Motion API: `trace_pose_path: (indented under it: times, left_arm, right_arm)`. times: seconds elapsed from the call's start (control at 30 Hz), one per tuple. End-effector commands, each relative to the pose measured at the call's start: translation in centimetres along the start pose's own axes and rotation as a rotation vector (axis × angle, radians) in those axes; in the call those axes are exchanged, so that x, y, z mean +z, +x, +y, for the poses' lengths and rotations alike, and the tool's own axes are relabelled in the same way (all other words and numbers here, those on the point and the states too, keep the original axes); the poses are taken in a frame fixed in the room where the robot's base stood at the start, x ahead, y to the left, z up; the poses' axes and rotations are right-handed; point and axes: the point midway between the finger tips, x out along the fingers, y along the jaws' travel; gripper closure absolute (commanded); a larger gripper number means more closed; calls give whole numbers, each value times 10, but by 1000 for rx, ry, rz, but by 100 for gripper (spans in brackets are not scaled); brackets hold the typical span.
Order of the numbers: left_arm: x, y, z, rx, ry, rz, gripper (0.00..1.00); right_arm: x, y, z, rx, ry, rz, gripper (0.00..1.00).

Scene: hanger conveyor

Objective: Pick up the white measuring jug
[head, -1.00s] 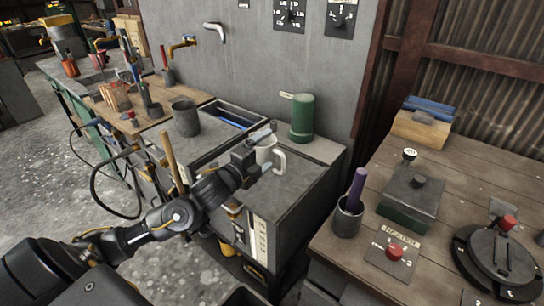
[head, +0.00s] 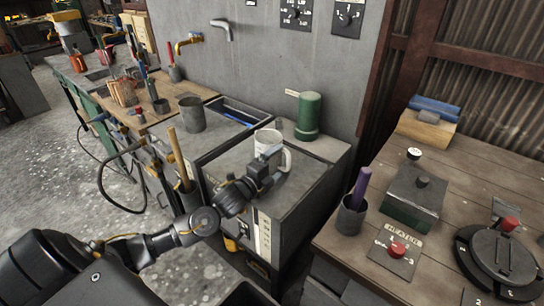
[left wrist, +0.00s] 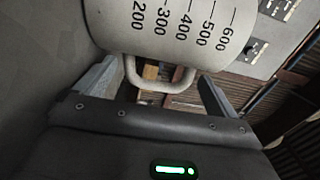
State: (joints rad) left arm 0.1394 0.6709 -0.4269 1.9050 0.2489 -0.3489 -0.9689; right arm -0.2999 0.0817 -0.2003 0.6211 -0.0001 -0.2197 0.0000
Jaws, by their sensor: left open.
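The white measuring jug (head: 267,138) stands upright on the grey bench top, its handle facing my left gripper (head: 272,167). In the left wrist view the jug (left wrist: 180,28) fills the top of the picture, with black marks from 200 to 600 on its side. My left gripper is open, with one finger on each side of the handle (left wrist: 160,84). I cannot tell whether the fingers touch it. In the head view the gripper hides part of the jug's lower side. My right gripper is out of view.
A green cylinder (head: 308,115) stands behind the jug to the right, near the grey wall. A grey cup (head: 192,114) stands to the left, beside an open recess. A wooden table (head: 458,185) with a pot holding a purple-handled tool (head: 360,187) is at the right.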

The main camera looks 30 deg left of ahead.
Motion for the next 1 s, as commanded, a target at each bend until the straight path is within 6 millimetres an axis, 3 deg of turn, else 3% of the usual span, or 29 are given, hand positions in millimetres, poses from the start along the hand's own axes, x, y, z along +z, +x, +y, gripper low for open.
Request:
trace_pose_path:
  times: [0.2,0.5,0.87,1.0]
  left_arm:
    - [0,30,-2,-1,0,0,5]
    - [0,35,-1,-1,0,1,5]
    - [0,34,-1,-1,0,0,51]
    - [0,35,-2,-4,0,0,53]
  right_arm:
    - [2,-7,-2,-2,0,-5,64]
    - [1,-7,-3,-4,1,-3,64]
    - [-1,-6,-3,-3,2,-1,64]
    - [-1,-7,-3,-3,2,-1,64]
